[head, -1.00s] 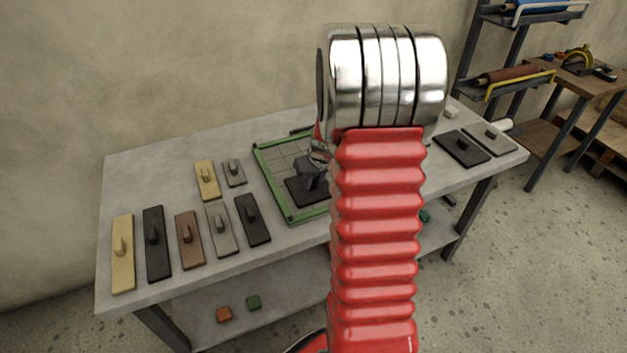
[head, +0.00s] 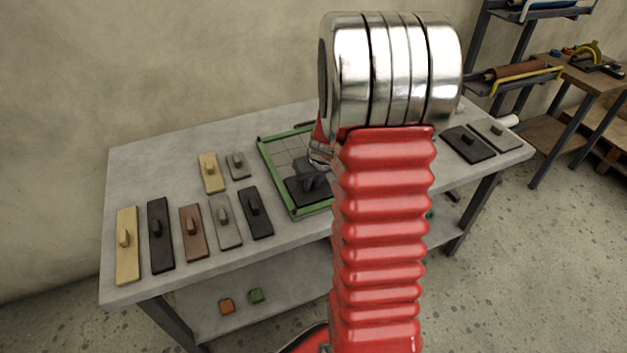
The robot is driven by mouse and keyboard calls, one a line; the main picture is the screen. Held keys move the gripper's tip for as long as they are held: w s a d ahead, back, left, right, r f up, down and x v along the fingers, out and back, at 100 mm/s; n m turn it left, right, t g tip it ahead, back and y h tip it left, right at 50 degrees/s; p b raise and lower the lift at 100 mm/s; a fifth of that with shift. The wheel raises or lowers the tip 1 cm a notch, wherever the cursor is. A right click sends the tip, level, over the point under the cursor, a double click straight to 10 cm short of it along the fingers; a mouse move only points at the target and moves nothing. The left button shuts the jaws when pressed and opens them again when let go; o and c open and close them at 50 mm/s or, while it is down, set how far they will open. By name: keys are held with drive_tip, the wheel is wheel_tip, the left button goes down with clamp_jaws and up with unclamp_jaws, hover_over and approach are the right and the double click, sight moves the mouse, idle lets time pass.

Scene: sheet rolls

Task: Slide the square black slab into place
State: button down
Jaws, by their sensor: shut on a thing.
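The square black slab (head: 301,192) lies inside the green-edged tray (head: 277,181), near the tray's front edge. I cannot tell how the slab's right side sits against the tray.
Several knobbed slabs lie left of the tray: a long yellow one (head: 127,246), a long black one (head: 160,235), a brown one (head: 193,232), grey ones and a smaller black one (head: 254,213). A black slab (head: 467,145) and a grey slab (head: 495,135) lie at the table's right end.

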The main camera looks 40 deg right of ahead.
drive_tip(key=shift+s+a, duration=0.2)
drive_tip(key=shift+a, duration=0.2)
drive_tip(key=c, duration=1.6)
unclamp_jaws()
drive_tip(key=shift+v, duration=6.85)
drive_tip(key=shift+s, duration=0.1)
